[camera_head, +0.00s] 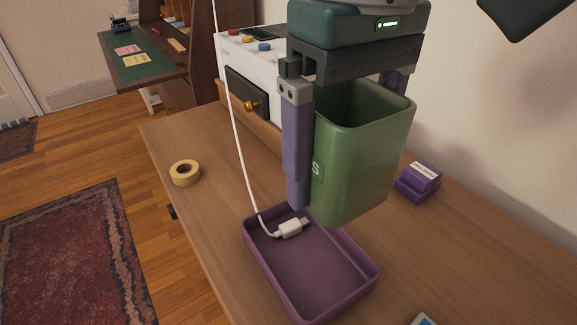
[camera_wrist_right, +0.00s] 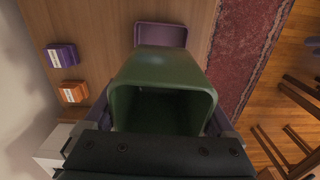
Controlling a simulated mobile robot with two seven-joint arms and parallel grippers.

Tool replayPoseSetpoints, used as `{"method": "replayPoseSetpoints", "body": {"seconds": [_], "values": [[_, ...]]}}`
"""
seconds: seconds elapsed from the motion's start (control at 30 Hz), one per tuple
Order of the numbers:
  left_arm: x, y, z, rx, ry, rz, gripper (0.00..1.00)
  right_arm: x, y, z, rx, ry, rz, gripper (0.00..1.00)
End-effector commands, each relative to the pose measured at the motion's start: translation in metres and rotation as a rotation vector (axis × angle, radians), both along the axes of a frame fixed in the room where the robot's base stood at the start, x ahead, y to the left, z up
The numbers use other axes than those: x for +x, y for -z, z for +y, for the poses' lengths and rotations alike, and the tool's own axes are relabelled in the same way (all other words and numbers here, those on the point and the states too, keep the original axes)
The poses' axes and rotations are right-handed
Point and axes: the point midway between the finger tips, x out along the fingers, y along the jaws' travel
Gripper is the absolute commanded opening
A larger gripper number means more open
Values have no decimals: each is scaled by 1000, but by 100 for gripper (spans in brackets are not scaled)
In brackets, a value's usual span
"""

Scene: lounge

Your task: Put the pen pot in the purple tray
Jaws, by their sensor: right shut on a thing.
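The green pen pot (camera_head: 365,150) is upright and hangs above the table. My right gripper (camera_head: 340,170) is shut on it, with one purple finger along its left side and the other mostly hidden behind it. The pot also fills the middle of the right wrist view (camera_wrist_right: 165,72). The purple tray (camera_head: 320,265) lies on the table below and slightly left of the pot, and also shows in the right wrist view (camera_wrist_right: 160,37). A white plug (camera_head: 290,228) on a cable appears over the tray's far side. My left gripper is not in view.
A tape roll (camera_head: 185,172) lies at the table's left edge. Purple boxes (camera_head: 419,180) stand at the right near the wall. A white unit with a dark drawer (camera_head: 248,93) is at the back. An orange box (camera_wrist_right: 73,92) shows in the wrist view.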

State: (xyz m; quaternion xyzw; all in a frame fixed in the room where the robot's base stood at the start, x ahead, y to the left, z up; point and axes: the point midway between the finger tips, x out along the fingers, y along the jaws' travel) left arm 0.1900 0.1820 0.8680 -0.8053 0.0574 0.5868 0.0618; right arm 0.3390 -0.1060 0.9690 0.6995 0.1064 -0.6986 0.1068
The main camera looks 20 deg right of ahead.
Motion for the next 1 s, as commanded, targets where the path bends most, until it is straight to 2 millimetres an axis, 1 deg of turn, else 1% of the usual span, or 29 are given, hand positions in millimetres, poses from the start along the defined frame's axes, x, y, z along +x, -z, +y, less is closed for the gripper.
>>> {"method": "replayPoseSetpoints", "body": {"seconds": [0.03,0.1,0.2,0.33,0.43,0.57,0.67,0.83,0.9,1.0], "values": [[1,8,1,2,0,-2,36,-1,21,-1,-3,1,6,20],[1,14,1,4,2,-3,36,-1,42,-1,-3,1,5,20],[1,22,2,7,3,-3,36,-1,72,-1,-2,0,4,20],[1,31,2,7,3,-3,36,-1,103,-1,-2,0,3,20],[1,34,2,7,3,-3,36,0,117,-1,-1,-1,1,20],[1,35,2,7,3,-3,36,0,124,-1,-1,-1,0,20],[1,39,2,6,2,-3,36,0,134,0,-1,-1,1,20],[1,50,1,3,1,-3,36,0,162,0,-1,-2,1,20],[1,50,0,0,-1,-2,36,0,166,-1,-2,-2,-1,20],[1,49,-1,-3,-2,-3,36,0,165,0,-1,-2,-1,20]]}}
